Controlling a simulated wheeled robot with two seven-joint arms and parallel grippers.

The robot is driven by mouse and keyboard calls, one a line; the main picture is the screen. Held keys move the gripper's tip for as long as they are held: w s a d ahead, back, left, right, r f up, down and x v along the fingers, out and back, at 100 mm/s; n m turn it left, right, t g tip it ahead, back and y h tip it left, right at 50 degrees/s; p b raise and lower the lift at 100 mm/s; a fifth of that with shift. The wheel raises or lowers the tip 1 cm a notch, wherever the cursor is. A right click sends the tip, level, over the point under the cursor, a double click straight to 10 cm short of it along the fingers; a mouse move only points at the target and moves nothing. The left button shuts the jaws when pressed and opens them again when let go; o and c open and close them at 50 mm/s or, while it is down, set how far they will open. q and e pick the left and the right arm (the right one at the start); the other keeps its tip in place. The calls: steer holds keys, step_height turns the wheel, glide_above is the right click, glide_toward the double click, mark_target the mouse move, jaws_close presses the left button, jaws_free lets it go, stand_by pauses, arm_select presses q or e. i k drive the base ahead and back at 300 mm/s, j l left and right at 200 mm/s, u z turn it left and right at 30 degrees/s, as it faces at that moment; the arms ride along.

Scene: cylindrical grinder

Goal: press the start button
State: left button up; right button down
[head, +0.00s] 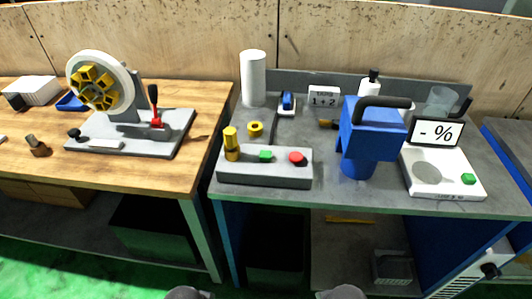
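A green button (265,155) sits on top of a long grey control box (262,176) near the front edge of the grey workbench. A red button (297,158) is to its right on the same box. A yellow cylindrical part (231,143) stands at the box's left end. I cannot read any label on these buttons. A second green button (468,179) is on the white scale (445,186) at the right. Neither gripper's fingers show; only two dark rounded parts, probably mine, appear at the bottom edge. Nothing touches the buttons.
A blue machine with a black handle (371,131) stands right of the box. A wooden bench (160,173) with a wheel device (101,83) is at left. Space above the box is clear.

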mark_target(265, 155)
steer(key=j+z, duration=0.1)
steer(key=j, duration=0.85)
steer(key=j+z, duration=0.15)
steer(key=j, duration=0.8)
steer(key=k+j+z, duration=0.1)
steer(key=j, duration=0.85)
